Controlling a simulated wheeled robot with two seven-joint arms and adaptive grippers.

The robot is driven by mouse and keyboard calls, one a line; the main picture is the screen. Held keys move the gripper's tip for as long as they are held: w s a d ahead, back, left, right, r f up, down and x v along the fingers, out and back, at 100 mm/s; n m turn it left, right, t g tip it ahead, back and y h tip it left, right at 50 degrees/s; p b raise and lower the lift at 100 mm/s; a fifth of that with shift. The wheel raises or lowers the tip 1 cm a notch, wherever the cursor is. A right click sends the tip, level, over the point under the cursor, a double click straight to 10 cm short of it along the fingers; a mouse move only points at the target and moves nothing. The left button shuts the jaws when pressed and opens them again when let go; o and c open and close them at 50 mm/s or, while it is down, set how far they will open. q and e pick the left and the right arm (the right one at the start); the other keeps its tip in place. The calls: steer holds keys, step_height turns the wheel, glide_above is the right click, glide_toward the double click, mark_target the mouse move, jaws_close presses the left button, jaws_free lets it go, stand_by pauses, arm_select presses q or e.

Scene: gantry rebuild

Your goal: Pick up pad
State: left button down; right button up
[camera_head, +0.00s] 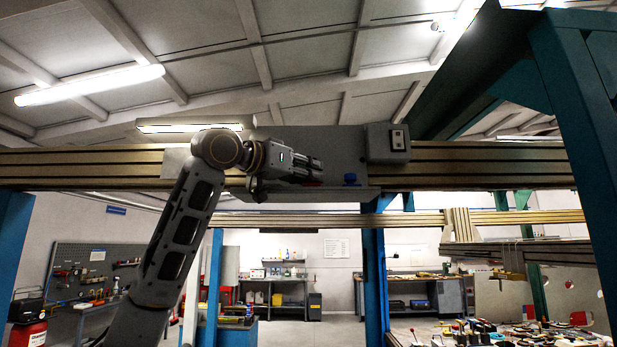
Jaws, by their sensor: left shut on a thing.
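My left arm rises from the lower left, and its gripper (316,168) points right at the grey plate on the gantry beam. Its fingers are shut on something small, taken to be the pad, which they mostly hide. A small red piece (312,184) shows just under the fingers, at the ledge; I cannot tell whether it is part of the pad. A blue knob (350,178) stands on the ledge just right of the fingertips, apart from them. My right gripper is not in view.
The grey plate (340,142) with its ledge (335,195) is mounted on the long beam (480,165). A grey switch box (388,143) sits on its right. Teal posts (575,110) stand at the right. Workbenches (415,290) are far behind. Air below the ledge looks clear nearby.

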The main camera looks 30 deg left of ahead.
mark_target(308, 184)
arm_select(q)
steer(key=shift+s+d+r, duration=0.1)
steer(key=shift+s+r, duration=0.05)
steer(key=shift+r, duration=3.3)
steer(key=s+d+b, duration=0.2)
steer(key=s+d, duration=0.3)
steer(key=s, duration=0.3)
steer(key=s+d+b, duration=0.3)
steer(key=s+d, duration=0.2)
steer(key=s, duration=0.3)
steer(key=shift+s+d, duration=0.15)
steer(key=shift+s, duration=0.2)
steer(key=shift+w+f, duration=0.1)
steer(key=shift+f, duration=0.05)
